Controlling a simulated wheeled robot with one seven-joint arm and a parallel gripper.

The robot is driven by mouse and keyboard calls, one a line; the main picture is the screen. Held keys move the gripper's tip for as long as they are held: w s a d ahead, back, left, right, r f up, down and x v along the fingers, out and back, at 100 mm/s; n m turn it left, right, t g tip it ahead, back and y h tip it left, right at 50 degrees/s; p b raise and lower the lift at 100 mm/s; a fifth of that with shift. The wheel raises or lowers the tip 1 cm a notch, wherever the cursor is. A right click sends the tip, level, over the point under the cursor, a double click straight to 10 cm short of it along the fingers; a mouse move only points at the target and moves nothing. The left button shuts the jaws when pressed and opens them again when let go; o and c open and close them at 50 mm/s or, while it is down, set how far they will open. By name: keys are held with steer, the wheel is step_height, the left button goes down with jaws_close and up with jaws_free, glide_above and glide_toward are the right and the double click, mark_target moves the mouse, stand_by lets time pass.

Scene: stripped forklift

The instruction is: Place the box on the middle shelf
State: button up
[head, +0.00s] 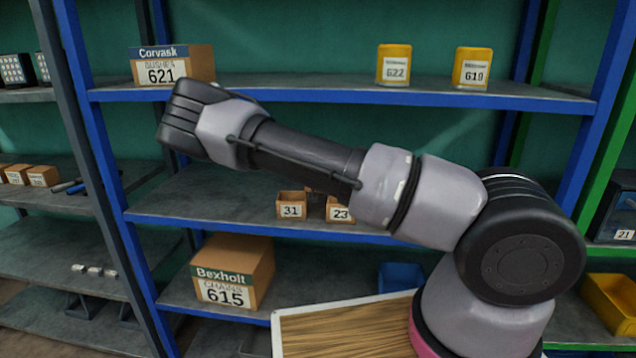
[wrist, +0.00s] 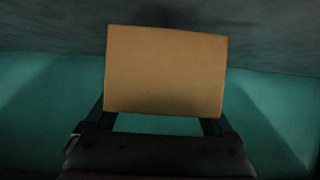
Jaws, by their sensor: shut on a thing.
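My gripper (wrist: 165,112) is shut on a plain brown box (wrist: 165,70), seen between its fingers in the wrist view. No label shows on the box face there. In the head view the end of my arm is at the upper left, in front of the shelving, and hides the fingers and the held box. The middle shelf (head: 215,205) runs below my arm; its left part is bare. Small brown bins marked 31 (head: 291,205) and 23 (head: 340,209) stand near its centre, partly behind my arm.
A Corvask box (head: 165,68) and yellow bins (head: 394,66) (head: 472,69) stand on the upper shelf (head: 300,91). A Bexholt box (head: 232,274) and a blue bin (head: 401,277) are on the lower shelf. Blue posts (head: 105,165) flank the bay. A wood-topped surface (head: 345,330) is in front.

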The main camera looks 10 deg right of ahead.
steer(key=shift+f, duration=1.1)
steer(key=o, duration=1.4)
steer(key=shift+f, duration=0.1)
steer(key=shift+s+a+r, duration=0.15)
steer(key=shift+s+r, duration=0.1)
steer(key=v, duration=1.1)
steer(key=shift+s+r, duration=0.1)
steer(key=shift+s, duration=0.15)
